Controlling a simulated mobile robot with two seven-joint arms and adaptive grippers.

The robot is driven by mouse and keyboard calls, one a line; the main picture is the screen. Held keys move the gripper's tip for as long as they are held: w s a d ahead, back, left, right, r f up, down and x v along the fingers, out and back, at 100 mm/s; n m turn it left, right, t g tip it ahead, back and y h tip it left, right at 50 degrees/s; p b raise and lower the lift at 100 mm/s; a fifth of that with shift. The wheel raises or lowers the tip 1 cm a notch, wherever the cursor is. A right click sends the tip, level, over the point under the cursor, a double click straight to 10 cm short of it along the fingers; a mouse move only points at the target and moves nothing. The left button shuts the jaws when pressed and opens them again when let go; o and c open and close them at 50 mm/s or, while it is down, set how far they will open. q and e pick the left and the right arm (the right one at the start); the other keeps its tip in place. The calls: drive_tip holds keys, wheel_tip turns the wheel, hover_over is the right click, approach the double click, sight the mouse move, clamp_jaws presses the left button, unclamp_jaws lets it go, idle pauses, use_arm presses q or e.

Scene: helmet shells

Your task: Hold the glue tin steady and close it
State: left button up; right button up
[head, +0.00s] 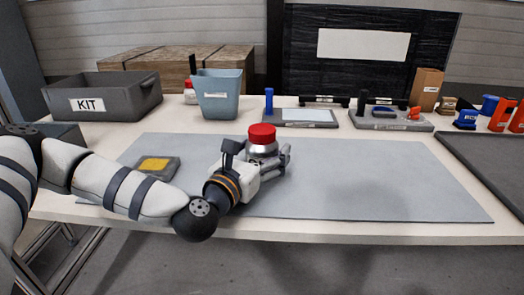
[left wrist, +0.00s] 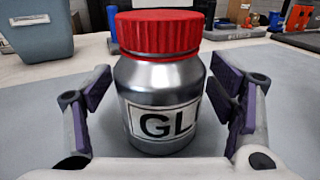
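The glue tin (head: 263,149) is a silver jar standing upright on the grey mat, with a red ribbed lid (head: 262,133) sitting on top. In the left wrist view the tin (left wrist: 160,85) fills the middle, its label reading "GL", and the red lid (left wrist: 158,33) looks level. I cannot tell how tight the lid is. My left gripper (head: 266,163) reaches the tin from the front, low on its body. Its purple-padded fingers (left wrist: 161,100) stand one on each side, with a gap showing at the left. My right gripper is not in view.
A grey mat (head: 370,180) covers the table's front, mostly clear at right. A small tray with a yellow pad (head: 155,166) lies at left. Behind stand a KIT bin (head: 100,105), a blue-grey bin (head: 217,103) and tool trays (head: 390,122).

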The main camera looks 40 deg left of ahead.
sight(254, 158)
use_arm(q)
drive_tip(key=shift+r, duration=0.3)
drive_tip(key=s, duration=0.5)
drive_tip(key=shift+s+d+f, duration=0.2)
drive_tip(key=shift+s+d, duration=0.05)
drive_tip(key=shift+d, duration=0.15)
drive_tip(key=s+p, duration=0.1)
drive_tip(key=s, duration=0.1)
drive_tip(key=s+p, duration=0.1)
drive_tip(key=s, duration=0.1)
drive_tip(key=s+d+r+p, duration=0.1)
drive_tip(key=shift+s+p, duration=0.4)
drive_tip(key=shift+s+f, duration=0.2)
drive_tip(key=shift+f, duration=0.25)
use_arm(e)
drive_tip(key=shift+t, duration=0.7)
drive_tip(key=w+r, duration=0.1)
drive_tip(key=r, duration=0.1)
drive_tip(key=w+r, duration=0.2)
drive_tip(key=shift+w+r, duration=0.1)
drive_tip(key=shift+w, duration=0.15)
use_arm(q)
drive_tip(key=shift+s, duration=0.1)
